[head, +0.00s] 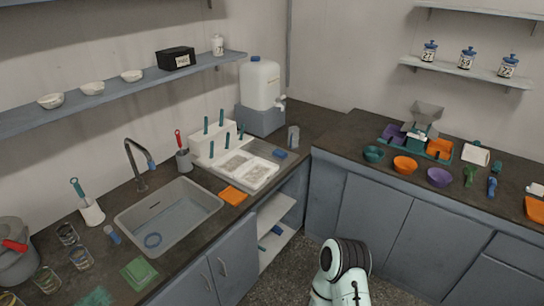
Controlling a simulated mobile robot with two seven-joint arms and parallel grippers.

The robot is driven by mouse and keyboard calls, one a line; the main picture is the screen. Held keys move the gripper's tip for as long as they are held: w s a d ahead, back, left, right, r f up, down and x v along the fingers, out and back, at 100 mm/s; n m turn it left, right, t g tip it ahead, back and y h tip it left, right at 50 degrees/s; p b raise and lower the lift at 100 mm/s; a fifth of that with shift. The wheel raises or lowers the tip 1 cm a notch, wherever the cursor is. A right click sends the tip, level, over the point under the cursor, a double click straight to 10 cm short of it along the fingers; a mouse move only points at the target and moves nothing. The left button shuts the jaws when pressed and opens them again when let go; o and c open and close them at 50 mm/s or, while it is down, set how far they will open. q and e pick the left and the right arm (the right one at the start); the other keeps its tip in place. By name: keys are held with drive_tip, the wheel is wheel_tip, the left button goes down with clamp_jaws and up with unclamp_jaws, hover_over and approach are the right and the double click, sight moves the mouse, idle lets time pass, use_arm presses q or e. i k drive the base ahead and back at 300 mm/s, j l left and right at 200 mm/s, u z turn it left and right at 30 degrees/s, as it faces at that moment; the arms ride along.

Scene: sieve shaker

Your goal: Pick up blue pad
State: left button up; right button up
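A small blue pad (279,154) lies flat on the dark counter, right of the white tray and near the counter's inner corner. It is small in the picture, and nothing covers it. Part of one of my arms shows at the bottom, in front of the cabinets and well away from the pad. Neither gripper is in the head view, so whether they are open or shut is hidden.
An orange pad (233,196) lies between the sink (168,218) and the white tray (262,177). A green pad (139,273) lies front left. A white tank (260,84) and a grey cup (293,137) stand near the blue pad. Bowls (405,165) crowd the right counter.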

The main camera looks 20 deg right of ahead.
sight(280, 155)
drive_tip(key=i+l+u, duration=0.1)
drive_tip(key=l+u, duration=0.2)
drive_tip(key=u, duration=0.15)
drive_tip(key=l+u, duration=0.3)
drive_tip(key=u, duration=0.2)
drive_tip(key=l+u, duration=0.35)
drive_tip(key=l, duration=0.75)
drive_tip(key=k+l, duration=0.1)
drive_tip(key=l, duration=0.4)
drive_tip(key=k+l+u, duration=0.1)
drive_tip(key=l, duration=0.45)
